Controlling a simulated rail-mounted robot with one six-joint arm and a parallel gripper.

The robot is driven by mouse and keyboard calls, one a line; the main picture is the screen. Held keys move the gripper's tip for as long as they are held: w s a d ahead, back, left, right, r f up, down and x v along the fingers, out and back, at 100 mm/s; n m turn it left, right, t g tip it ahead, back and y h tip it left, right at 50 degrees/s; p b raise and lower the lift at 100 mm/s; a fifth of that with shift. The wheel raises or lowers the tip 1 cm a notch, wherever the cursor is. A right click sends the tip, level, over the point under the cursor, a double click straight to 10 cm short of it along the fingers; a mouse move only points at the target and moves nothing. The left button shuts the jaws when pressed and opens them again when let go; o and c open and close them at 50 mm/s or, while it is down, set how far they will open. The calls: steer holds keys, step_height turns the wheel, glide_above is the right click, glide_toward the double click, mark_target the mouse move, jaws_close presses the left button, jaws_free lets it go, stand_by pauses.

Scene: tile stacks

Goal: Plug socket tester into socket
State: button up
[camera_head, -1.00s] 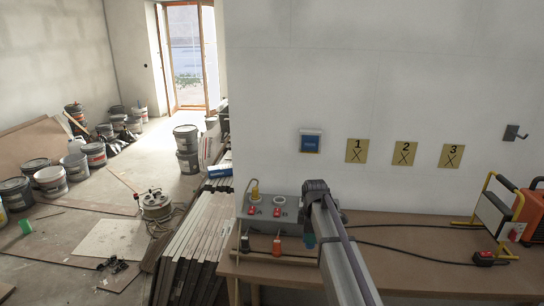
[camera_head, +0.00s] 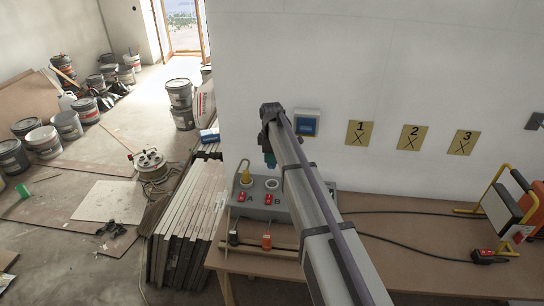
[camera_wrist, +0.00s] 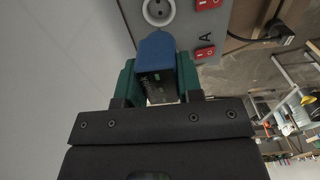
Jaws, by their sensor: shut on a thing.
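In the wrist view, my gripper (camera_wrist: 158,85) has green fingers shut on the blue socket tester (camera_wrist: 157,50), which has a dark face. In the head view, my gripper (camera_head: 270,160) hangs above the grey socket box (camera_head: 318,205), apart from it, and the tester is too small there to make out clearly. The box has red switches marked A (camera_head: 241,197) and B (camera_head: 269,199). An open round socket (camera_head: 271,184) is above B, and a yellow thing (camera_head: 245,174) stands at the socket above A. A round socket (camera_wrist: 158,11) shows just beyond the tester in the wrist view.
The box stands on a brown workbench (camera_head: 400,220) against a white wall. Three numbered yellow plates (camera_head: 411,137) and a blue panel (camera_head: 307,123) are on the wall. A black cable (camera_head: 390,245) crosses the bench. Stacked boards (camera_head: 185,220) lean at left.

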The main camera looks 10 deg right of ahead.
mark_target(272, 167)
steer(key=shift+w+d+f, duration=0.1)
steer(key=shift+f, duration=0.2)
steer(key=shift+f+b, duration=0.55)
steer(key=shift+b, duration=0.3)
step_height(272, 167, down, 4)
steer(key=b, duration=0.4)
steer(key=shift+f, duration=0.15)
steer(key=shift+f+b, duration=2.25)
steer(key=shift+b, duration=0.1)
steer(key=o, duration=1.2)
steer(key=shift+c, duration=0.2)
steer(key=shift+r, duration=0.1)
step_height(272, 167, up, 11)
steer(key=p, duration=1.1)
